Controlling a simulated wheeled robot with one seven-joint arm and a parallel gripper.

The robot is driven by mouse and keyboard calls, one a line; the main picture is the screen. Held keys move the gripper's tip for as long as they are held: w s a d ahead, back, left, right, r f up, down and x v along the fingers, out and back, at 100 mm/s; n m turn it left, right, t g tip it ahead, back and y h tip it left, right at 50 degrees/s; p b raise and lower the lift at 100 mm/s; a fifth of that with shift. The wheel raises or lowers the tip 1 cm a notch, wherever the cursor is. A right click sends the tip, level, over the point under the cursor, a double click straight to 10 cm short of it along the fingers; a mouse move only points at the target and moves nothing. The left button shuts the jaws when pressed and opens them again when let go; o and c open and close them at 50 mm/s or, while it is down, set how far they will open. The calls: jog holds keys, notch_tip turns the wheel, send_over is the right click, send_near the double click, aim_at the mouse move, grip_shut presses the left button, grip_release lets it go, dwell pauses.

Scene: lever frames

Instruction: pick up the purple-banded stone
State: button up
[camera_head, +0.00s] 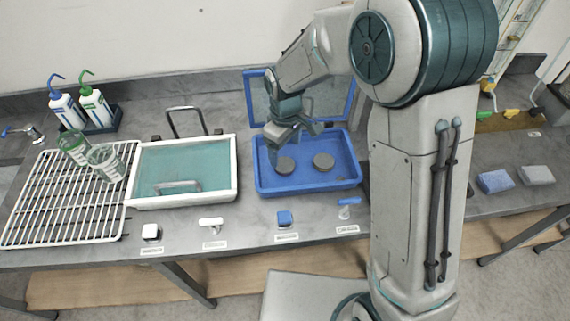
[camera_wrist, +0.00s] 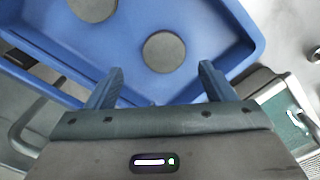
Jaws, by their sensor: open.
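Two round, flat grey stones lie apart in the blue tray (camera_head: 300,189). The left stone (camera_head: 285,165) is just below my gripper in the head view, and the right stone (camera_head: 323,161) lies to its right. No purple band shows on either one, so I cannot tell which is the purple-banded stone. My gripper (camera_head: 289,143) is open and empty above the tray's left part. In the wrist view, one stone (camera_wrist: 163,52) lies ahead, between the lines of the open fingers (camera_wrist: 161,72). The other stone (camera_wrist: 93,8) is partly cut off at the top edge.
A blue-framed clear lid (camera_head: 341,104) stands raised behind the tray. A white-rimmed teal basin (camera_head: 190,202) is to the left, then a white wire rack (camera_head: 50,200) with glasses (camera_head: 106,160). Small labelled levers and knobs (camera_head: 284,218) line the front edge.

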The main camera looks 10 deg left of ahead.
aim_at(284, 164)
jog(key=f, duration=0.1)
jog(key=f+p, duration=0.1)
jog(key=f, duration=0.3)
jog(key=shift+s+a, duration=0.1)
jog(key=shift+s, duration=0.15)
jog(key=shift+c, duration=0.3)
jog(key=c, duration=1)
